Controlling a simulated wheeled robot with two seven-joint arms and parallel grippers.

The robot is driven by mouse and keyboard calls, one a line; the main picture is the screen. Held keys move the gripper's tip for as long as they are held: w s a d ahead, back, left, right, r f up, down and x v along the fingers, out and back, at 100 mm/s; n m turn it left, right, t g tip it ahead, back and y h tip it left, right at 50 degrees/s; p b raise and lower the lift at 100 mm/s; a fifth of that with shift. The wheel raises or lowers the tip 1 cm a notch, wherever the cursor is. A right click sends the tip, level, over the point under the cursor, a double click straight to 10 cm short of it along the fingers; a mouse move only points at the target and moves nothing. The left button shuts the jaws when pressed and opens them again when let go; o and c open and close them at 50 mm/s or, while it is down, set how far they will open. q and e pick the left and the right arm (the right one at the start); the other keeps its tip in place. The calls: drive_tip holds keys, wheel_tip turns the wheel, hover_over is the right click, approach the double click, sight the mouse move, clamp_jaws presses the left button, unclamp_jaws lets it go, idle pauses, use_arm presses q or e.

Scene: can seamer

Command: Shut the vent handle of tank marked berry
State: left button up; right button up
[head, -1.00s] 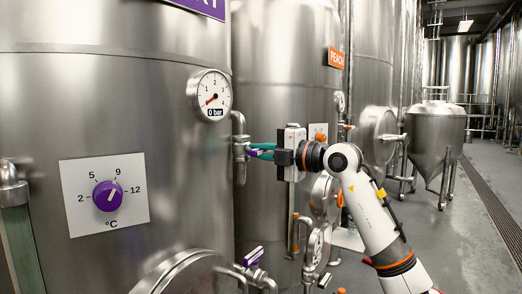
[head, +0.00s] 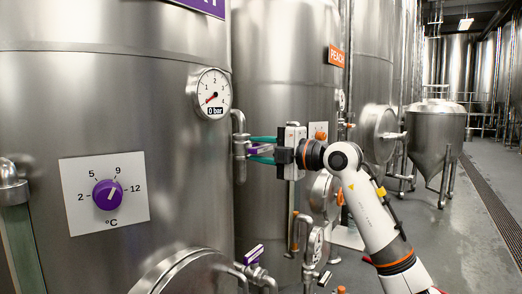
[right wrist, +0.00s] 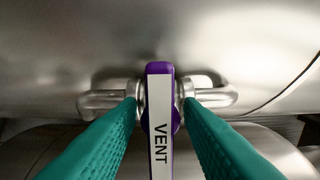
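The nearest steel tank (head: 120,130) fills the left of the head view and carries a purple sign (head: 205,5), mostly cut off at the top. Its purple vent handle (head: 258,150) sticks out across the upright vent pipe (head: 239,150). In the right wrist view the handle (right wrist: 160,120) bears a white VENT label and points toward the camera. My right gripper (head: 251,149) is open, its teal fingers on either side of the handle. The right wrist view shows gaps between the handle and both fingers (right wrist: 161,105). My left gripper is out of view.
A pressure gauge (head: 211,94) reading about 0 bar sits above left of the vent. A purple temperature knob (head: 107,195) is on the same tank. A tank with an orange PEACH sign (head: 336,57) stands just behind. Open floor (head: 480,230) lies at right.

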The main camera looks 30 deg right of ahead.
drive_tip(key=b+v, duration=0.5)
drive_tip(key=v, duration=0.7)
idle(0.3)
